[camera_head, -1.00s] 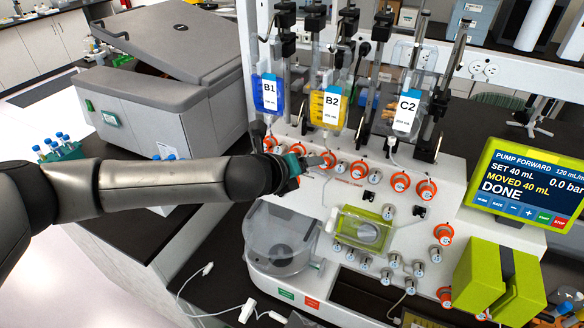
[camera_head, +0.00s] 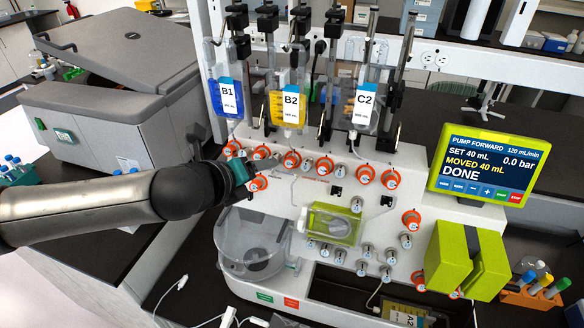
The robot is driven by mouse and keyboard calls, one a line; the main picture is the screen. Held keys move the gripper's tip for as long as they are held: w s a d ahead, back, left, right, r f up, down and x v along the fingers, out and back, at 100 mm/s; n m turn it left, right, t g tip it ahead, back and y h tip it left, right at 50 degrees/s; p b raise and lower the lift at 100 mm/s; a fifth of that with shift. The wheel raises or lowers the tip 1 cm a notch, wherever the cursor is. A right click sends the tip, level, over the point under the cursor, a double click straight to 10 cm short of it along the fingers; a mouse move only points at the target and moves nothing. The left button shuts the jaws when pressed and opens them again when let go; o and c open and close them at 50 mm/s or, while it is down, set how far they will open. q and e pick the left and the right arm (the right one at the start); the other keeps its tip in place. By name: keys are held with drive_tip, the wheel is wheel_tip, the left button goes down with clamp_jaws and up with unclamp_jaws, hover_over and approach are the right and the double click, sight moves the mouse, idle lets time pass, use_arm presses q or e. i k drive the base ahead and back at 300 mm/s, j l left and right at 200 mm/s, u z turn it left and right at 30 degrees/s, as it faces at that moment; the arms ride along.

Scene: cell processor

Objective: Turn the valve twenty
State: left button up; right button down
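The white processor panel (camera_head: 330,205) carries several small round valves, many with orange rings. Their numbers are too small to read, so I cannot tell which is valve twenty. My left gripper (camera_head: 258,167) is at the panel's left end, its teal-and-grey tip among orange valves. One orange valve (camera_head: 258,183) shows just below the tip, and another orange valve (camera_head: 291,160) is to its right. Whether the fingers are apart or closed, and whether they touch a valve, is not clear. My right gripper is not in view.
Bags B1 (camera_head: 229,97), B2 (camera_head: 291,104) and C2 (camera_head: 364,105) hang above the panel. A green-framed screen (camera_head: 489,173) reads pump forward, moved 40 mL, DONE. A clear round vessel (camera_head: 252,243) is below the arm. A green pump block (camera_head: 468,262) is lower right.

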sight(386, 275)
drive_tip(key=z, duration=0.85)
